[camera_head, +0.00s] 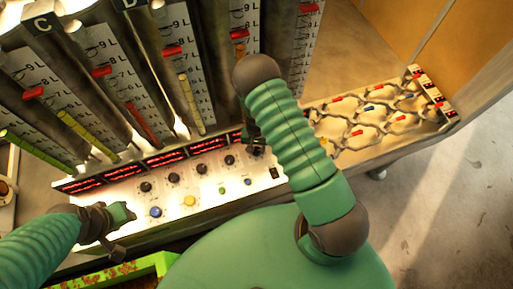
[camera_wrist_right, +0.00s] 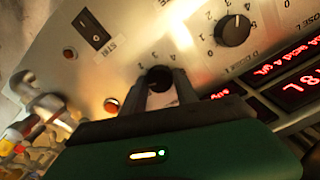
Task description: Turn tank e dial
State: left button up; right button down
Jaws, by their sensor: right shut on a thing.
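The tank E dial (camera_wrist_right: 158,76) is a black round knob on the pale control panel, in the middle of the right wrist view. My right gripper (camera_wrist_right: 160,92) has its two fingers on either side of this knob and is shut on it. The fingers hide part of the knob and its scale. In the head view my right gripper (camera_head: 256,146) is at the right end of the dial row, partly covered by my own arm. My left gripper (camera_head: 122,213) is over the left end of the panel, away from the dials; its jaws are too small to read.
The D dial (camera_wrist_right: 233,30) is next to the held knob. A black rocker switch (camera_wrist_right: 93,30) is on the panel. Red displays (camera_head: 130,168) run above the dials, below the graduated tubes (camera_head: 185,85). A rack with hexagonal cells (camera_head: 370,118) stands at the right.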

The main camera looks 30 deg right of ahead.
aim_at(256, 149)
jog(key=shift+w+m, duration=0.1)
jog(key=shift+m, duration=0.4)
jog(key=m+b, duration=0.1)
jog(key=m, duration=0.1)
jog(key=shift+m, duration=0.4)
jog(key=m+b, duration=0.1)
jog(key=m, duration=0.3)
jog(key=shift+m, duration=0.4)
jog(key=c, duration=0.9)
grip_release()
notch_tip(256, 149, up, 17)
jog(key=shift+f+b, duration=0.1)
jog(key=shift+b, duration=0.8)
